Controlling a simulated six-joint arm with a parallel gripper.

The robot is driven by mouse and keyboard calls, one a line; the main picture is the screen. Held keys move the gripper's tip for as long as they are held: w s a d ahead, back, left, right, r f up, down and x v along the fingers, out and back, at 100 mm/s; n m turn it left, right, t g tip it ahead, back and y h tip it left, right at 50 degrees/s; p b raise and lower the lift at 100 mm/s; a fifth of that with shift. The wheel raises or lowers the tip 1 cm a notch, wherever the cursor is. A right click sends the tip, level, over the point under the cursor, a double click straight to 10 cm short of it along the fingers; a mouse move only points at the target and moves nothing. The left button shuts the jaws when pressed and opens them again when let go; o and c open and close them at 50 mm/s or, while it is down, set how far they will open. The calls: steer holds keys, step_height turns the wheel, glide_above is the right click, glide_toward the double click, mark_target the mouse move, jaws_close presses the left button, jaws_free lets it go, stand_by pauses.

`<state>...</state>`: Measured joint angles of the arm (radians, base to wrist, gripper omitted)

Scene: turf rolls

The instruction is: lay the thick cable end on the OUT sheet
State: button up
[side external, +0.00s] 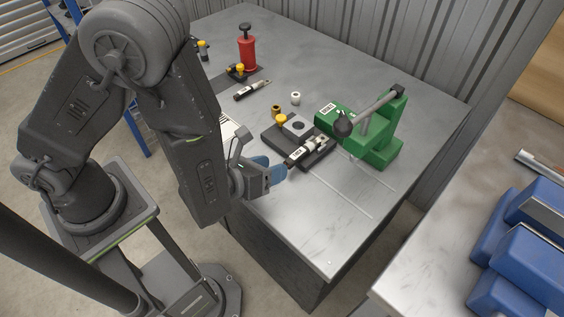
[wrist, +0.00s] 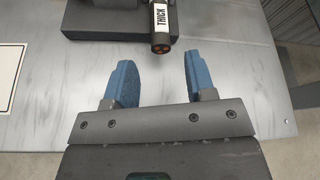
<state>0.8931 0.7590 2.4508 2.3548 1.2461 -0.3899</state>
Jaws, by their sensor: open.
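The thick cable end (side external: 299,154) is a black cable piece with a white label. It lies on a dark block (side external: 270,134) in front of the green press. In the wrist view its label reads THICK (wrist: 160,17), and its cut face with copper-coloured cores points toward me. My gripper (side external: 272,172) is open with blue fingers, just short of the cable's cut end. The fingers (wrist: 158,78) have only bare table between them. A pale sheet (side external: 228,127) is mostly hidden behind my arm. A dark-bordered sheet edge shows in the wrist view (wrist: 8,72); no lettering is readable.
Another labelled piece (side external: 251,90), small rings and a red canister (side external: 247,53) lie farther back. The table's front right (side external: 325,225) is clear.

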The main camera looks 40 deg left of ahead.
steer(key=shift+v, duration=1.05)
steer(key=a+r+n+g+y, duration=0.2)
steer(key=a+r+n+y, duration=0.7)
steer(key=a+n, duration=0.3)
steer(key=s+a+r+n+g+h, duration=0.1)
steer(key=s+r+n+g, duration=0.2)
steer(key=n, duration=0.5)
steer(key=s+a+r+n+g+h, duration=0.1)
steer(key=s+a+r+n+g, duration=0.1)
steer(key=s+n+g, duration=0.4)
steer(key=shift+s+r+n, duration=0.3)
steer(key=shift+r+n, duration=0.3)
steer(key=shift+n, duration=0.3)
steer(key=shift+o, duration=0.7)
steer(key=d+r+n+t+h, duration=0.2)
steer(key=d+r+n+h, duration=0.2)
steer(key=r, duration=0.4)
steer(key=shift+n+t+h, duration=0.4)
steer(key=shift+n+h, duration=0.3)
steer(key=shift+h, duration=0.2)
steer(key=shift+d+r, duration=0.15)
